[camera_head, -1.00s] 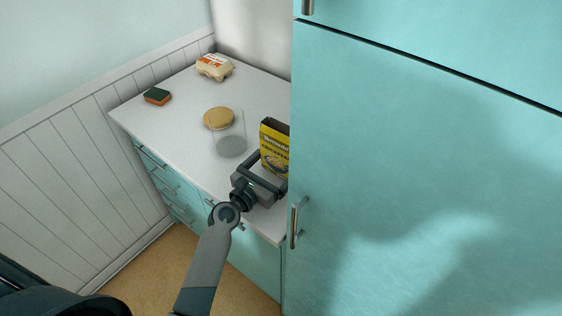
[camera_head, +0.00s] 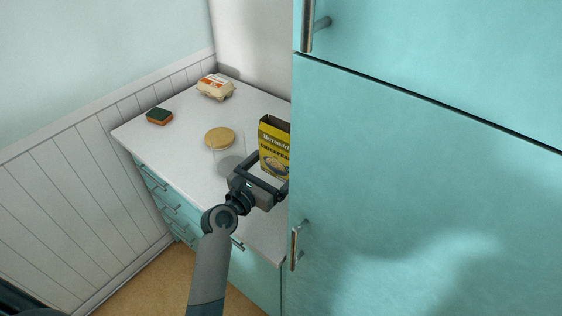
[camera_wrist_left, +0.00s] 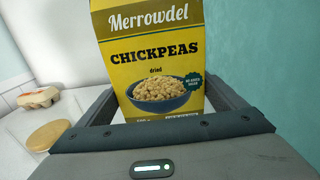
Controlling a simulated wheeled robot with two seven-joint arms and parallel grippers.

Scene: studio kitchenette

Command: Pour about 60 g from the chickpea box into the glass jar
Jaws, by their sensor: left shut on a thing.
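The yellow chickpea box (camera_head: 273,148) stands upright at the right of the counter, close to the tall teal cabinet. Its front label fills the middle of the left wrist view (camera_wrist_left: 150,60). My left gripper (camera_head: 266,172) is shut on the box, with a finger on either side of it. The clear glass jar (camera_head: 229,153) stands on the counter left of the box, its lower part partly behind my gripper. A round wooden lid (camera_head: 220,138) lies behind the jar and also shows in the left wrist view (camera_wrist_left: 47,135). My right gripper is not in view.
An egg carton (camera_head: 215,87) sits at the back of the counter. A green and orange sponge (camera_head: 159,117) lies at the left. The teal cabinet (camera_head: 420,180) rises right beside the box. The counter's left front is clear.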

